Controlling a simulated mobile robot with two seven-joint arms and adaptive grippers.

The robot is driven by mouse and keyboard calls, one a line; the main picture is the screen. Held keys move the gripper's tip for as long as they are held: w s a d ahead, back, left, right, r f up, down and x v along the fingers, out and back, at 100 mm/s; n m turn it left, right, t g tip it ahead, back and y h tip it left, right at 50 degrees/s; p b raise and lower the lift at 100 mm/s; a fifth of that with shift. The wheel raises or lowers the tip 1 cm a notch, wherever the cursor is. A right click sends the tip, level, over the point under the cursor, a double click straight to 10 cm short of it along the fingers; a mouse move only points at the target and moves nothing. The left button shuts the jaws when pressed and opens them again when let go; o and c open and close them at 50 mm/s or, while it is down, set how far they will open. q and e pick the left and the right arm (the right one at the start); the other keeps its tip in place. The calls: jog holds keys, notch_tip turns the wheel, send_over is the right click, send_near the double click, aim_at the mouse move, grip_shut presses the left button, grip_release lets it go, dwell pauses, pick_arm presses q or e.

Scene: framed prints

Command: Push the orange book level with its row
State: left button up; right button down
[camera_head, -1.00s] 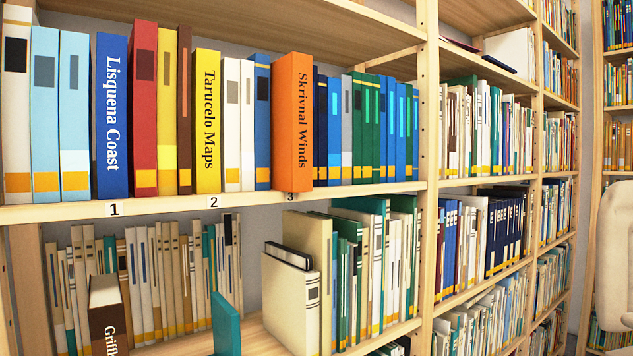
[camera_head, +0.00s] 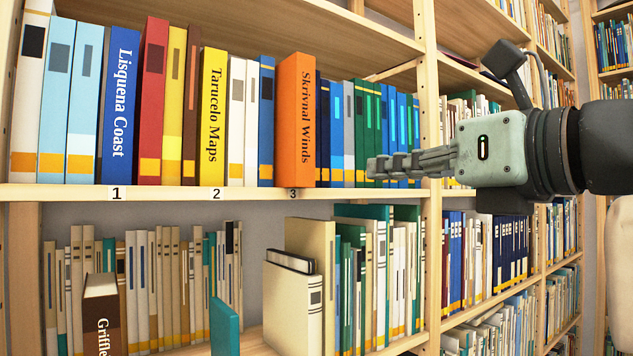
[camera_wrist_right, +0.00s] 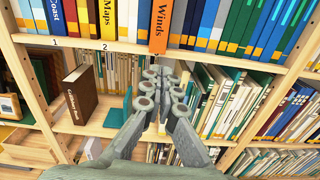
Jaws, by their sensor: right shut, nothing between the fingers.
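The orange book (camera_head: 295,120), titled Skrivnal Winds, stands upright on the upper shelf above label 3. Its spine sticks out in front of the books on both sides. In the right wrist view the orange book (camera_wrist_right: 161,27) is at the top, and its front overhangs the shelf strip there. My right gripper (camera_head: 376,168) comes in from the right in the head view, its fingers shut and empty, in front of the green and blue books right of the orange book. The right gripper (camera_wrist_right: 160,76) shows in its wrist view below the orange book, apart from it. My left gripper is out of view.
A blue Lisquena Coast book (camera_head: 120,105) and a yellow Tarucelo Maps book (camera_head: 213,118) stand in the same row. A shelf upright (camera_head: 431,230) is near my right fingers. On the lower shelf, a brown book (camera_head: 101,312) and a teal book (camera_head: 224,325) stand forward.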

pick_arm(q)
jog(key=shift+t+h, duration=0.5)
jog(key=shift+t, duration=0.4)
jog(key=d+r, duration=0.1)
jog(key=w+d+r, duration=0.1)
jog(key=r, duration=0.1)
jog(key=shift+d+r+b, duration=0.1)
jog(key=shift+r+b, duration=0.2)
pick_arm(e)
jog(key=n, duration=0.1)
send_near(293, 170)
jog(key=x, duration=0.4)
jog(key=w+d+x, duration=0.1)
jog(key=x, duration=0.1)
jog(key=shift+d, duration=0.1)
jog(key=shift+w+a+r+p, duration=0.2)
jog(key=shift+w+a+p, duration=0.4)
jog(key=shift+p, duration=0.4)
jog(key=p+x, duration=0.4)
jog(key=shift+w+a+f, duration=0.1)
jog(key=shift+w, duration=0.2)
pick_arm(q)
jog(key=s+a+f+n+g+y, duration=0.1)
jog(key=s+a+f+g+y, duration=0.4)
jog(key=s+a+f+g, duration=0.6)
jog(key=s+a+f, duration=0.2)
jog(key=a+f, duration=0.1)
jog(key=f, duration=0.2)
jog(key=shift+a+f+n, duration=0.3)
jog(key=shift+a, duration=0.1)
